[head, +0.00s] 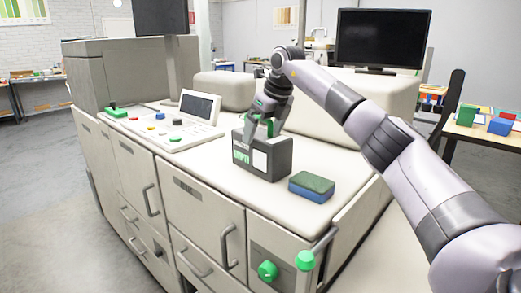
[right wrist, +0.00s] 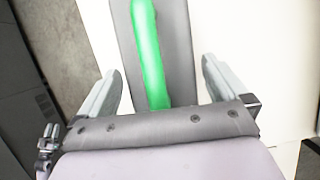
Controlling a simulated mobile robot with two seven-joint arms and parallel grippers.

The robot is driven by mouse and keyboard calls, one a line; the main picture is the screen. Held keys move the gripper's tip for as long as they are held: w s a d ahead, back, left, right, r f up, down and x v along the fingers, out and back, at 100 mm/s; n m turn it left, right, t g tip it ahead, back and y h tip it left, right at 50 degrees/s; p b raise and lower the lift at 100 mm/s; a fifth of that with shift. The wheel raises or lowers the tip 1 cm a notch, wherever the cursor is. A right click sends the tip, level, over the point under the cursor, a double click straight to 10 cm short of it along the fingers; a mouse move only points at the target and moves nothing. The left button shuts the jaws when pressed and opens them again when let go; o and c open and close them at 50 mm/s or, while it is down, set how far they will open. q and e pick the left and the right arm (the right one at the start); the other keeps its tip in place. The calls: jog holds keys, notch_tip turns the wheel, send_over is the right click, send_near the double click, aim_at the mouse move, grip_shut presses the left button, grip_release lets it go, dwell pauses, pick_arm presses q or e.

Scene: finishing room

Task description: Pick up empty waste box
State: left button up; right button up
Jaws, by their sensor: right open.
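The empty waste box (head: 270,169) is a dark grey box with a green "EMPTY" label and a white panel on its front. It stands upright on the pale machine top (head: 215,165) in the head view. Its green handle (right wrist: 149,50) runs up the middle of the right wrist view. My right gripper (head: 268,122) is directly above the box with its fingers pointing down. In the right wrist view the gripper (right wrist: 162,70) is open, one finger on each side of the handle, with gaps between. My left gripper is not in view.
A green and blue sponge-like block (head: 311,187) lies just right of the box. A control panel (head: 178,133) with buttons and a small screen (head: 200,107) is to the left. A large monitor (head: 383,39) stands behind. The machine's front edge is close to the box.

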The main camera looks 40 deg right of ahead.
jog(key=shift+w+f, duration=0.15)
jog(key=shift+f, duration=0.15)
jog(key=shift+r, duration=0.1)
jog(key=c, duration=1.4)
